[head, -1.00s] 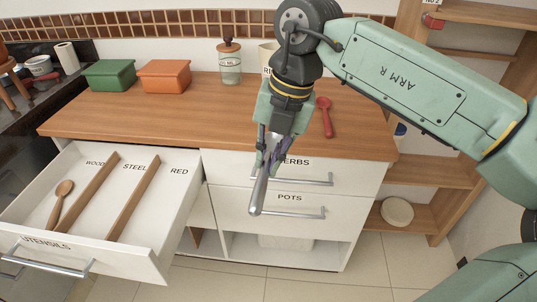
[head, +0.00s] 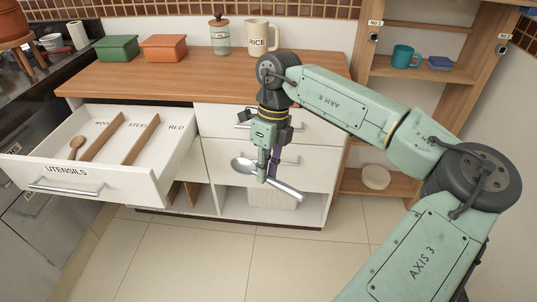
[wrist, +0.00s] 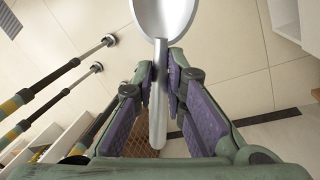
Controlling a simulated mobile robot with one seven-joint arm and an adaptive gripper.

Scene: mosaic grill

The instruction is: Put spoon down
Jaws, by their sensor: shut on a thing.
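A steel spoon (head: 287,190) is held between the fingers of my gripper (head: 267,172), in front of the lower cabinet drawers. Its bowl points left and its handle slopes down to the right. In the wrist view the spoon's bowl (wrist: 165,17) is at the top, and the gripper (wrist: 160,80) is shut on the handle. The open utensils drawer (head: 70,181) is left of my gripper, with sections lettered WOOD, STEEL and RED. A wooden spoon (head: 77,147) lies in the WOOD section. The STEEL and RED sections look empty.
The wooden counter (head: 150,82) holds a green box (head: 116,47), an orange box (head: 164,48), a glass jar (head: 219,36) and a RICE pitcher (head: 260,36). Wooden shelves (head: 430,70) stand at the right. The floor in front is clear.

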